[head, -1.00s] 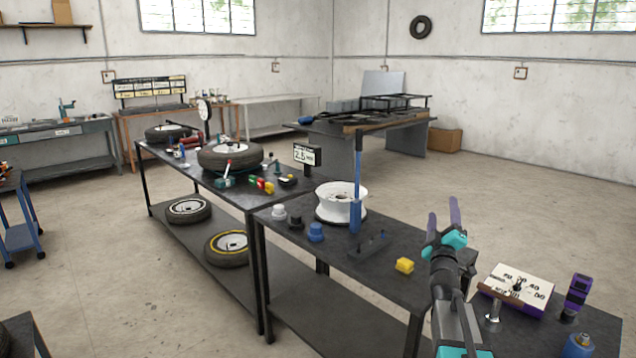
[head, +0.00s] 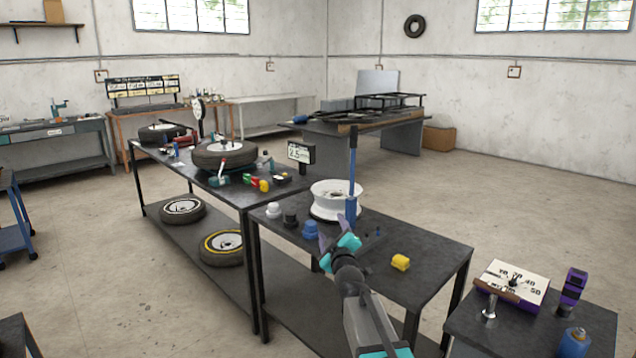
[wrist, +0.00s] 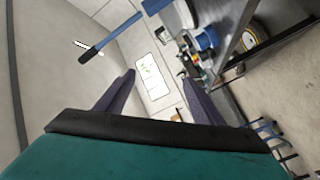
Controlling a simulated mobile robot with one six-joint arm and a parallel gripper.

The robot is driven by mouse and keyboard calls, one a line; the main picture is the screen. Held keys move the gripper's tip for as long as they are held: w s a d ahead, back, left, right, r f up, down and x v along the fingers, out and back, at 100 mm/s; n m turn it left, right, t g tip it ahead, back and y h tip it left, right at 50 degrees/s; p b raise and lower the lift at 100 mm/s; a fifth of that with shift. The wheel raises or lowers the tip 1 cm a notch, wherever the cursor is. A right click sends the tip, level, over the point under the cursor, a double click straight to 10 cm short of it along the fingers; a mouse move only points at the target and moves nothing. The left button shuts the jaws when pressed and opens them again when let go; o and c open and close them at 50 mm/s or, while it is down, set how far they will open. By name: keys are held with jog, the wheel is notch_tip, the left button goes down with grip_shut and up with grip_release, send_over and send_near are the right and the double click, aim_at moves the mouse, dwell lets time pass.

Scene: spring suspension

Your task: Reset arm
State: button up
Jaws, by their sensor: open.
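My gripper (head: 337,238) is raised in front of the near table in the head view, with its purple fingers apart and teal body behind them. In the wrist view the two purple fingers (wrist: 158,95) are spread with nothing between them. My gripper hides part of this table's front edge. Whether it touches the table cannot be told.
A small table at right carries a white gauge board (head: 512,283), a purple and black device (head: 573,287) and a blue bottle (head: 574,342). A long table with tires (head: 222,153) stands at left. The floor (head: 540,200) at right is clear.

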jog(key=s+d+f+m+g+p, duration=0.1)
jog(key=s+f+g, duration=0.25)
jog(key=f, duration=0.85)
jog(key=s+d+f+m+g, duration=0.1)
jog(key=s+f+m+g, duration=0.2)
jog(key=f, duration=0.9)
jog(key=s+d+f+g+h+p, duration=0.1)
jog(key=s+d+f+g, duration=0.15)
jog(key=s+f, duration=0.5)
jog(key=s+d+f+g, duration=0.1)
jog(key=s+f+g, duration=0.2)
jog(key=s+f, duration=0.5)
jog(key=s+d+f+m+g+h+p, duration=0.1)
jog(key=s+d+f+m+g, duration=0.15)
jog(key=s+f, duration=0.55)
jog(key=s+d+f+m+g+p, duration=0.1)
jog(key=s+f+m+g, duration=0.3)
jog(key=s, duration=0.8)
jog(key=s+d+f+g, duration=0.1)
jog(key=s+g, duration=0.1)
jog(key=s, duration=0.8)
jog(key=s+d+f+g, duration=0.1)
jog(key=s+f+g, duration=0.1)
jog(key=s, duration=0.9)
jog(key=shift+s+d+g+h+p, duration=0.15)
jog(key=shift+d+g+h+p, duration=0.25)
jog(key=shift+g, duration=0.35)
jog(key=shift+a+m, duration=0.1)
jog(key=shift+m, duration=0.15)
